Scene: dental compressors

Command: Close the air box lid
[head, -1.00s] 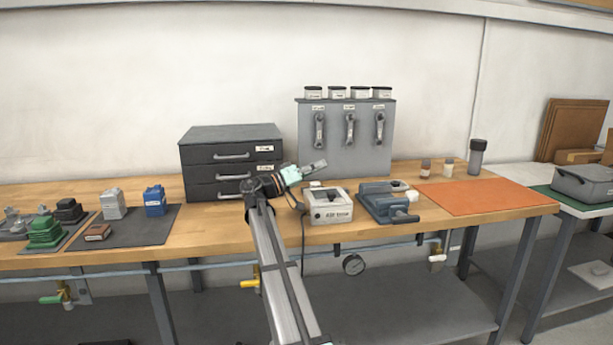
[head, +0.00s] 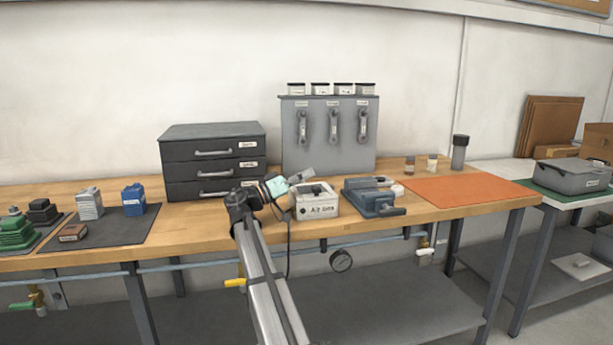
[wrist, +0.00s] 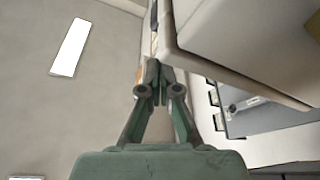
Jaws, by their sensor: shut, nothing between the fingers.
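My gripper (head: 302,175) is shut and empty, just above the back left of the box in that view. It partly hides the box's rear, so I cannot tell the lid's angle. In the wrist view, my shut fingers (wrist: 158,78) lie beside a large pale surface (wrist: 245,45), apparently part of the air box seen close. Whether they touch it is unclear.
A grey device with a handle (head: 370,198) stands right of the air box. A dark drawer unit (head: 213,160) and a grey panel with hanging levers (head: 330,150) stand behind. An orange mat (head: 465,188) lies clear at the right. A cable hangs near the box's left.

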